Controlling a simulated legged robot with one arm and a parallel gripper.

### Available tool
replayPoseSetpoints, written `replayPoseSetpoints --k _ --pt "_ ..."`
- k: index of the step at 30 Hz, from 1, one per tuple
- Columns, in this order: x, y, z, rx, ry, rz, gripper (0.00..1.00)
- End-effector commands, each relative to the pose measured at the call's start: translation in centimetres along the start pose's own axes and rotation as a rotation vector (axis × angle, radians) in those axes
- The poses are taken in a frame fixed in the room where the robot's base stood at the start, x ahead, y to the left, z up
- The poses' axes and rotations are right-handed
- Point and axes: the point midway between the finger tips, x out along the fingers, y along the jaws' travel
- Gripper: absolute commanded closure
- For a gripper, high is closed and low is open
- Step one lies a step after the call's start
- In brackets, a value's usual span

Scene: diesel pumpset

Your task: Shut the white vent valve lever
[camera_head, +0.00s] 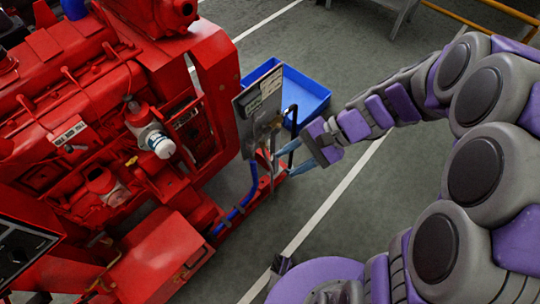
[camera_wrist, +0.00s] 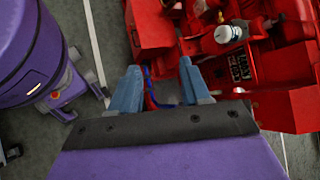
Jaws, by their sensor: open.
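I cannot make out a white vent valve lever for certain in either view. A white-capped cylindrical part (camera_head: 162,145) sticks out of the side of the red engine (camera_head: 70,100), and it also shows in the wrist view (camera_wrist: 228,33). I cannot tell whether a lever is on it. My gripper (camera_head: 290,160) is open and empty, right of the engine and near the lower edge of a grey upright panel. In the wrist view its two blue fingers (camera_wrist: 158,72) are apart, with the red pumpset beyond them.
The grey panel (camera_head: 245,103) stands between the engine and my arm. A blue tray (camera_head: 310,94) lies behind it. A blue hose (camera_head: 236,212) runs low along the red frame. A red box (camera_head: 157,258) stands in front.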

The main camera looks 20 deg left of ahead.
Motion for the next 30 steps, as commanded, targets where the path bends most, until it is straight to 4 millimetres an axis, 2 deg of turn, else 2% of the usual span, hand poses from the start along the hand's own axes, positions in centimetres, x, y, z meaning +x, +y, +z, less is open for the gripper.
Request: replayPoseSetpoints --k 6,11,18,23,26,30 --pt "1.8 -2.7 -6.0 0.131 -0.088 -0.185 0.53" --pt "3.3 -3.9 -10.7 0.243 -0.138 -0.315 0.53" --pt "7.4 -5.2 -18.6 0.432 -0.174 -0.480 0.53" --pt "10.3 -4.7 -24.2 0.567 -0.174 -0.583 0.53" --pt "12.0 -3.4 -27.7 0.655 -0.170 -0.644 0.53" --pt "14.3 -0.6 -32.7 0.778 -0.151 -0.728 0.53"
